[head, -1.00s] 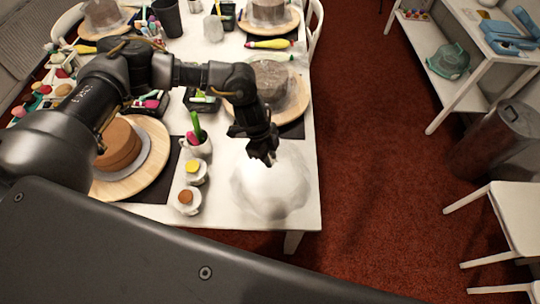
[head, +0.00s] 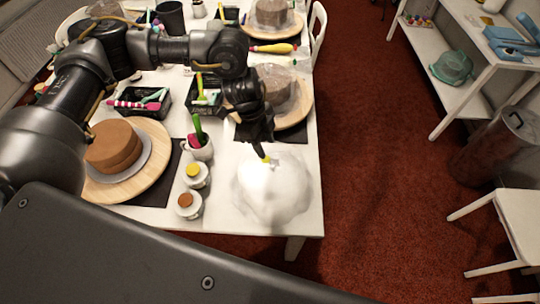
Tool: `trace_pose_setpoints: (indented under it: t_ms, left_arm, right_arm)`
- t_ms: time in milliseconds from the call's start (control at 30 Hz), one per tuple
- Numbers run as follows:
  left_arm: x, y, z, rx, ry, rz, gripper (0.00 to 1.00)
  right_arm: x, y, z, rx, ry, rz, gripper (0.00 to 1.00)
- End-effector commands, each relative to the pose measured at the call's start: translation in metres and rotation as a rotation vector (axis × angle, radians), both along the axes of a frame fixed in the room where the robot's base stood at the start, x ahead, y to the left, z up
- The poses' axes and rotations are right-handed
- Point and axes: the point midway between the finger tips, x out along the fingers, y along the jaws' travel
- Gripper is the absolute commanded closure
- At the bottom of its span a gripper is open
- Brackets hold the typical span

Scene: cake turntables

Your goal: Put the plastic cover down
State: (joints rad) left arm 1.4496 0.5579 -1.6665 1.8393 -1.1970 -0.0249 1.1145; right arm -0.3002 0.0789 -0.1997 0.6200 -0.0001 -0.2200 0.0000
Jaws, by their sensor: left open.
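The plastic cover (head: 274,196) is a pale, cloudy, crumpled sheet heaped on the near right corner of the white table (head: 228,215). It appears to rest on the tabletop. My left gripper (head: 265,157) points down at the far upper edge of the cover. It is open, with its tips just above or touching the cover; I cannot tell which. A small yellow spot shows at the tips. My right gripper is not in view.
Left of the cover stand two small jars (head: 187,205) and a mug with tools (head: 200,148). A brown cake (head: 113,146) sits on a turntable further left. Another cake (head: 275,88) stands behind my gripper.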

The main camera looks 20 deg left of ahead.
Motion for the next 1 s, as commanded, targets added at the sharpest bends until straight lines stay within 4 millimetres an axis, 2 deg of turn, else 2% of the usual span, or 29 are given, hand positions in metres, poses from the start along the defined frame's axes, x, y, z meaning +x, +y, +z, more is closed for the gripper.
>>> trace_pose_setpoints:
  t_ms: [100, 300, 1000]
  left_arm:
    - [0.001, 0.005, 0.018, -0.001, -0.003, 0.0, 0.57]
    - [0.001, 0.01, 0.036, 0.0, -0.001, -0.001, 0.57]
    - [0.001, 0.012, 0.039, 0.0, 0.001, 0.002, 0.57]
  right_arm:
    - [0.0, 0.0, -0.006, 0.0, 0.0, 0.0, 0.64]
    - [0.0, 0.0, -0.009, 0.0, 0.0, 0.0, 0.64]
    - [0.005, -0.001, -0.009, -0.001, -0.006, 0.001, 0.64]
